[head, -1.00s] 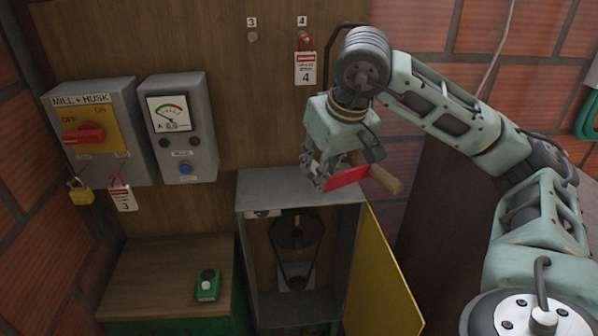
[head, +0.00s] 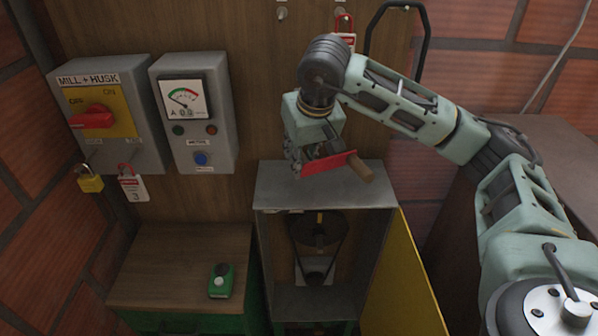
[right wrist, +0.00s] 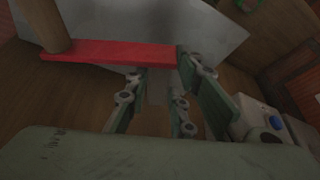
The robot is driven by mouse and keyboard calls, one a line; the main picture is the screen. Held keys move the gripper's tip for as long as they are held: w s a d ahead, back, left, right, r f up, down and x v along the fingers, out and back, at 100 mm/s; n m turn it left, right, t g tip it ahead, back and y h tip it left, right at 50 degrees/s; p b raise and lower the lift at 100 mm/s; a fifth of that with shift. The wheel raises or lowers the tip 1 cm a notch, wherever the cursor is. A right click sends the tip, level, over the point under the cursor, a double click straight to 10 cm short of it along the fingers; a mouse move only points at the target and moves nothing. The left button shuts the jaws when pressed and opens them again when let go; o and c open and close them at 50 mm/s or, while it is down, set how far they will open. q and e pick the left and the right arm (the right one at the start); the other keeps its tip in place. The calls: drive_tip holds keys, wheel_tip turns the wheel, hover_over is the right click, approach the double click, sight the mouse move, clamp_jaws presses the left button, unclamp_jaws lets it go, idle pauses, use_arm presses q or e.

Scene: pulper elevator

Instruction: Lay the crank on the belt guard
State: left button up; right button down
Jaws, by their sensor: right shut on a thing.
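The crank has a flat red arm (head: 327,163) and a wooden handle (head: 360,167). My right gripper (head: 297,168) is shut on the crank near its left end and holds it over the top of the belt guard (head: 273,186). The belt guard is a grey metal box with its yellow door open, showing a pulley and belt inside. In the right wrist view the red arm (right wrist: 115,52) lies across the fingertips (right wrist: 158,70), with the handle at the left. I cannot tell how large the gap to the guard top is. My left gripper is not in view.
The yellow door (head: 405,285) swings out to the right. A green device (head: 221,281) stands on the wooden cabinet (head: 165,270) at left. A switch box (head: 107,115) and meter box (head: 192,110) are on the wall. A bent black rod (head: 425,40) hangs behind my arm.

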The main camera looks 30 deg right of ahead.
drive_tip(key=shift+b+x, duration=0.45)
drive_tip(key=shift+x, duration=0.55)
drive_tip(key=shift+s+a+f+b, duration=0.1)
drive_tip(key=shift+a+f+b, duration=0.05)
drive_tip(key=shift+f+b, duration=0.4)
drive_tip(key=shift+a+f+b, duration=0.1)
drive_tip(key=shift+f+b, duration=0.2)
drive_tip(key=shift+f, duration=0.55)
drive_tip(key=shift+d, duration=0.1)
drive_tip(key=shift+f, duration=0.1)
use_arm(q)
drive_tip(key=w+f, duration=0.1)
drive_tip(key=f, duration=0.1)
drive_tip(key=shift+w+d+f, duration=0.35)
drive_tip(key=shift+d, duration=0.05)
use_arm(e)
drive_tip(key=c, duration=1.5)
unclamp_jaws()
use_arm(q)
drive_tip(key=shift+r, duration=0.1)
